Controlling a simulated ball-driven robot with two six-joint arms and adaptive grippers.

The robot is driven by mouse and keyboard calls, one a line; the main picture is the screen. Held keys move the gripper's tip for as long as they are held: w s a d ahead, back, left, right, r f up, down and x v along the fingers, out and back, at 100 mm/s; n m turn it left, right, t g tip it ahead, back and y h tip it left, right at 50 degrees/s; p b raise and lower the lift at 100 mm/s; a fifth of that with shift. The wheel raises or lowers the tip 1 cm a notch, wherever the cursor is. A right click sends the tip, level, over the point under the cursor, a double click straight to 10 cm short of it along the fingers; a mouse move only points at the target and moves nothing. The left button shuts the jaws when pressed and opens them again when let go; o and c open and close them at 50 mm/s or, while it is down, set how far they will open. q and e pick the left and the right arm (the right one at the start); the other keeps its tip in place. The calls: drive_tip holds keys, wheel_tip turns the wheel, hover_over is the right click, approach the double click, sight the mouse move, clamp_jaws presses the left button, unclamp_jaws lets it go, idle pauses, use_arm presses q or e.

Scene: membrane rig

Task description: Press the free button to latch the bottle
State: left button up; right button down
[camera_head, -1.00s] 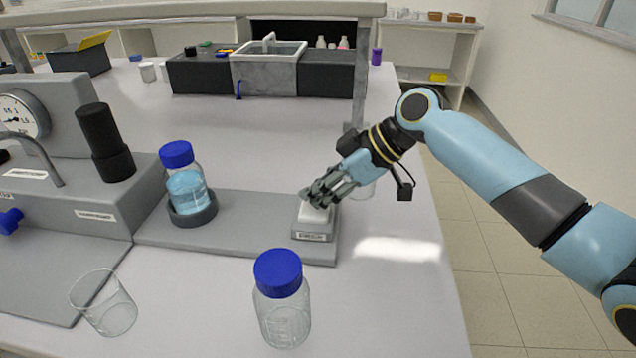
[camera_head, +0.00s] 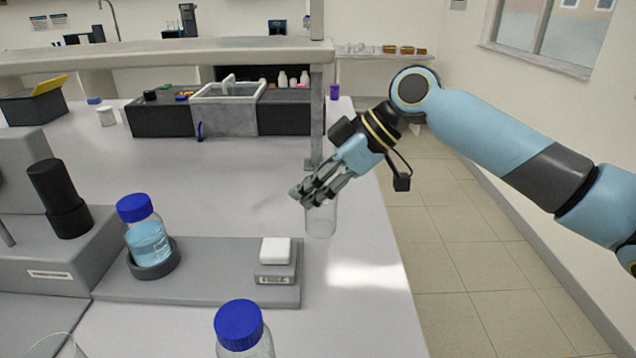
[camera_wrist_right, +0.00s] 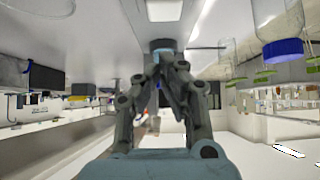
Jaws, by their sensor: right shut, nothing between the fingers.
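The white button (camera_head: 275,251) sits on a small grey labelled block at the right end of the grey base plate (camera_head: 205,281). The bottle with blue liquid and a blue cap (camera_head: 148,240) stands in a dark ring holder (camera_head: 153,260) at the plate's left end. My right gripper (camera_head: 299,194) is shut and empty, above and beyond the button, clear of it. In the right wrist view its fingers (camera_wrist_right: 163,62) are together. Behind it in the head view stands a clear glass vessel (camera_head: 321,222), partly covered. My left gripper is not in view.
A second blue-capped bottle (camera_head: 239,328) stands at the front, cut off by the frame. A dark cylinder (camera_head: 60,198) rises from the grey rig on the left. The shelf post (camera_head: 317,130) stands behind my right gripper. Bench is free right of the plate.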

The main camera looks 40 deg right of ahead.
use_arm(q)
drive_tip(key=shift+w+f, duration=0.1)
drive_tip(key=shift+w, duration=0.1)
use_arm(e)
drive_tip(key=shift+v, duration=1.2)
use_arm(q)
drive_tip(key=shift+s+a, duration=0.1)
